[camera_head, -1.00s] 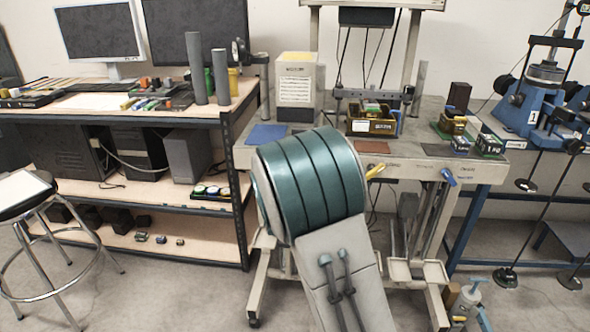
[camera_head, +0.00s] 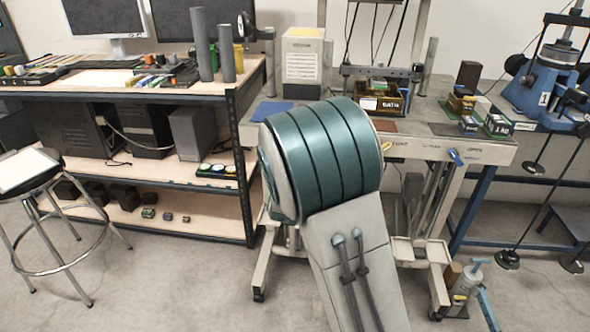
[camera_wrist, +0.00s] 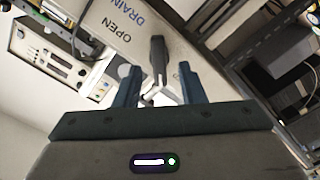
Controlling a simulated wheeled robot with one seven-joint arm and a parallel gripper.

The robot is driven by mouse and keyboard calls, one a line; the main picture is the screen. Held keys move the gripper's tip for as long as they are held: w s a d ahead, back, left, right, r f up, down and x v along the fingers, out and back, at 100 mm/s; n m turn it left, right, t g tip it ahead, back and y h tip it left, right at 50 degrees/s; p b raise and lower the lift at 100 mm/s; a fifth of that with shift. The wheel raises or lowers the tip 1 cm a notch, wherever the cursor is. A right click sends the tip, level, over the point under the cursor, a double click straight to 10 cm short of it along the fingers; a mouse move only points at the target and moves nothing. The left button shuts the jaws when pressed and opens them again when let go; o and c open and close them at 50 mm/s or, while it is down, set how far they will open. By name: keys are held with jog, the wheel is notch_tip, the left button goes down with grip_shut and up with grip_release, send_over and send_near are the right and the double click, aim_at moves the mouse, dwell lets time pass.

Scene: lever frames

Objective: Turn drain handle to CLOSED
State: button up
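The drain handle, a dark lever (camera_wrist: 158,50) on a pale metal pivot, shows in the wrist view on a light panel marked OPEN and DRAIN (camera_wrist: 115,30). My gripper (camera_wrist: 160,80) is open, with one blue-grey finger on each side of the lever's line. The lever lies between or just beyond the fingertips; I cannot tell if either finger touches it. A second label beside the right finger is mostly hidden. In the head view my own arm hides my gripper and the drain handle.
The bench (camera_head: 440,175) carries a yellow handle (camera_head: 387,146) and a blue handle (camera_head: 455,157) on its front. A shelf unit (camera_head: 238,150) stands to the left, a stool (camera_head: 32,163) further left, and a blue machine (camera_head: 540,85) to the right. Some floor is bare.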

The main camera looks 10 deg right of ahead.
jog(key=v, duration=1.1)
jog(key=shift+s, duration=0.15)
jog(key=shift+a+r+p, duration=0.1)
jog(key=shift+p, duration=0.2)
jog(key=s+d+r+m+g+y+p, duration=0.1)
jog(key=s+r+g+p, duration=0.3)
jog(key=s, duration=0.4)
jog(key=s+d+r+m+g+y+p, duration=0.2)
jog(key=s+d+r+m+g+p, duration=0.1)
jog(key=s, duration=0.5)
jog(key=s+d+r+m+g+y+p, duration=0.2)
jog(key=s+r+g+p, duration=0.2)
jog(key=s, duration=0.5)
jog(key=g+p, duration=0.2)
jog(key=g, duration=0.1)
jog(key=shift+d+r+g+p, duration=0.3)
jog(key=shift+r+p, duration=0.05)
jog(key=shift+r, duration=0.05)
